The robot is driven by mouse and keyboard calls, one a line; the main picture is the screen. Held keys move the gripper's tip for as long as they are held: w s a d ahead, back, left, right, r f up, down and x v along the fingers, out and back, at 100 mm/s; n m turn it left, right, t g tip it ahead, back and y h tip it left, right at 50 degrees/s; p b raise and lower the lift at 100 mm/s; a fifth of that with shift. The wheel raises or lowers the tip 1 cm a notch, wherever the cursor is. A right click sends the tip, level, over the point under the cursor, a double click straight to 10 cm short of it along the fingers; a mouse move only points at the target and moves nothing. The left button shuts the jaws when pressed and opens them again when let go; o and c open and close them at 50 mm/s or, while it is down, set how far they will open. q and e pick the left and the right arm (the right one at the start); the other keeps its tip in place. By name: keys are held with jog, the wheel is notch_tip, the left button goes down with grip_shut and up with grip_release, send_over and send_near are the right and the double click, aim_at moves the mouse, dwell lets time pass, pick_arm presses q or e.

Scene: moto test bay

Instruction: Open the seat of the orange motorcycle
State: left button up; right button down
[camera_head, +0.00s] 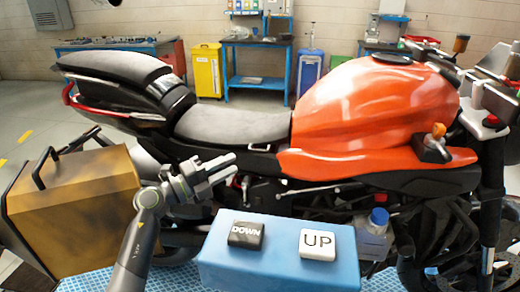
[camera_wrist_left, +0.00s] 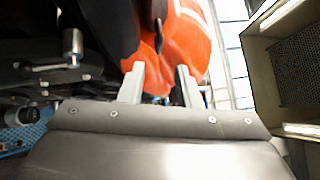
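The orange motorcycle (camera_head: 375,110) stands side-on, its orange tank also showing in the left wrist view (camera_wrist_left: 188,35). Its black seat has a low front part (camera_head: 232,124) behind the tank and a higher rear part (camera_head: 112,68). The front part lies down on the frame with no visible gap. My left gripper (camera_head: 234,166) is in front of the bike's side, just below the front seat. In the left wrist view its two fingers (camera_wrist_left: 162,82) are apart with nothing clearly held between them. Whether they touch the bike is unclear. My right gripper is not visible.
A blue box with DOWN (camera_head: 246,235) and UP (camera_head: 318,243) buttons stands in front of the bike. A brown side case (camera_head: 75,210) sits at the left, near my left arm. A blue-capped bottle (camera_head: 377,222) is right of the box. Workbenches (camera_head: 258,65) stand behind.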

aim_at(258, 151)
pick_arm(q)
jog(key=x, duration=0.9)
jog(key=shift+w+d+p, duration=0.25)
jog(key=shift+d+p, duration=0.05)
jog(key=shift+r, duration=0.15)
grip_shut()
